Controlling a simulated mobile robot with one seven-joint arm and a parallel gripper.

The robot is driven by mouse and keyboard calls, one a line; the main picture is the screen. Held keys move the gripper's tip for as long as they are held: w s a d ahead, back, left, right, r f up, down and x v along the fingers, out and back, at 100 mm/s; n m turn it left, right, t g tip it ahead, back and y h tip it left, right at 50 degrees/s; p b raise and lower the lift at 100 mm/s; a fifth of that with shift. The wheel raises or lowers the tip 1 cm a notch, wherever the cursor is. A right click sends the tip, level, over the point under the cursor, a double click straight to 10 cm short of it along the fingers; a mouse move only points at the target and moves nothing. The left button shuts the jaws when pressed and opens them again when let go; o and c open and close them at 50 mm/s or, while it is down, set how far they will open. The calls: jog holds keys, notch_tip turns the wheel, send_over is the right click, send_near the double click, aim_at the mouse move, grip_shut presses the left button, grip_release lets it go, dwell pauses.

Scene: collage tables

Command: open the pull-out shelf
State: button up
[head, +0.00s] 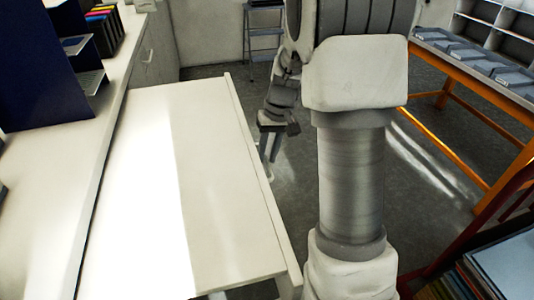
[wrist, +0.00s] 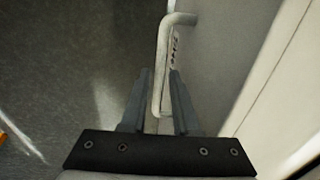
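The pull-out shelf (head: 205,160) is a broad white board standing out from the white counter at left in the head view. Its front edge runs along the right side. My gripper (head: 268,150) is low beside that front edge, partly hidden by its own wrist. In the wrist view, a pale bar handle (wrist: 161,60) stands off a white front panel (wrist: 235,60). The handle passes between the two fingers of my gripper (wrist: 160,72). The fingers are apart, with narrow gaps beside the bar; no firm grip shows.
The counter (head: 100,160) holds a dark blue rack (head: 45,70) and several coloured binders (head: 103,25). An orange-framed table (head: 475,85) with grey bins stands at right. A step stool (head: 263,40) is at the back. Grey floor (head: 430,160) lies open between.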

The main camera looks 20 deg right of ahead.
jog(key=shift+o, duration=0.8)
notch_tip(320, 180, up, 7)
jog(key=d+p, duration=0.1)
jog(key=shift+d+r+p, duration=0.15)
jog(key=shift+r+p, duration=0.05)
jog(key=shift+p, duration=0.2)
jog(key=shift+s, duration=0.2)
